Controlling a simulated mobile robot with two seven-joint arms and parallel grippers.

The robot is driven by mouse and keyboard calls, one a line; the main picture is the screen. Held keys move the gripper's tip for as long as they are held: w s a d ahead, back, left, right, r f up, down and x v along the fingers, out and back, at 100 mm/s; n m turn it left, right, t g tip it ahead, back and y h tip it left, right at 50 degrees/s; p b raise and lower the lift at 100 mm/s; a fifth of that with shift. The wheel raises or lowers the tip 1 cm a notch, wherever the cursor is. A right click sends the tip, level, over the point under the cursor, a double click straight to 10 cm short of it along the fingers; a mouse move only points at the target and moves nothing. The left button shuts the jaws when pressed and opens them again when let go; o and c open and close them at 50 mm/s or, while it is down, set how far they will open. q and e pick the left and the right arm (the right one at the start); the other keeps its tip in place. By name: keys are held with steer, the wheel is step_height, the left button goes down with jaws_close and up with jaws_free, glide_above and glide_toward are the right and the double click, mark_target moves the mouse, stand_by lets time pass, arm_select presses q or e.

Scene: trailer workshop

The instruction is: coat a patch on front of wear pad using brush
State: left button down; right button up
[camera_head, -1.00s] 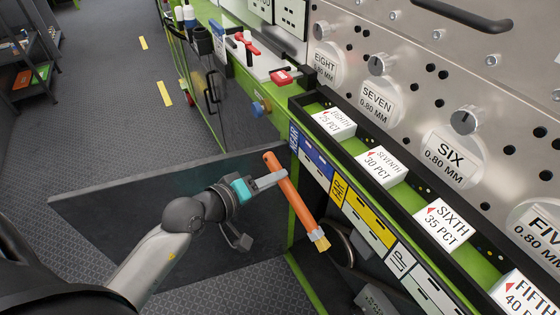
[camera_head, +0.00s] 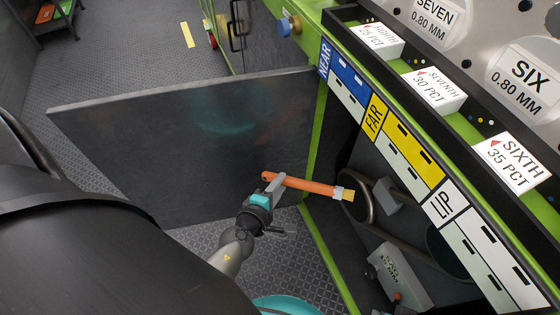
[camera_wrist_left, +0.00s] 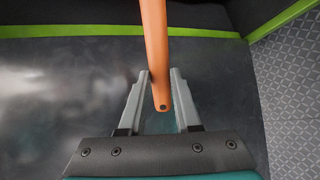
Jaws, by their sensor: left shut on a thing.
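My left gripper (camera_head: 274,184) is shut on the orange handle of the brush (camera_head: 312,186), near the handle's end. In the left wrist view the brush handle (camera_wrist_left: 155,45) lies between the fingers (camera_wrist_left: 162,78). The brush is nearly level in the head view, with its pale yellow bristles to the right, in front of the open cabinet under the counter. My right gripper is not in view.
A dark open door panel (camera_head: 180,130) stands behind the brush. A looped belt (camera_head: 362,198) is inside the cabinet close to the bristles.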

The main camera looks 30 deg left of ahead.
arm_select(q)
step_height(320, 180, down, 6)
steer(key=s+d+n+y+b, duration=0.1)
steer(key=s+n+y+b, duration=0.1)
steer(key=n, duration=0.1)
steer(key=w+d, duration=0.3)
steer(key=w, duration=0.1)
steer(key=shift+w+d, duration=0.2)
steer(key=shift+d, duration=0.15)
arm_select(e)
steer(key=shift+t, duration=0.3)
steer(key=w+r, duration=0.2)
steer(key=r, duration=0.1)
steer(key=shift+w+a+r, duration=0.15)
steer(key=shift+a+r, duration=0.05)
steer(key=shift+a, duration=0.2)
arm_select(q)
steer(key=shift+w+d, duration=0.45)
steer(key=shift+w, duration=0.15)
steer(key=shift+d, duration=0.1)
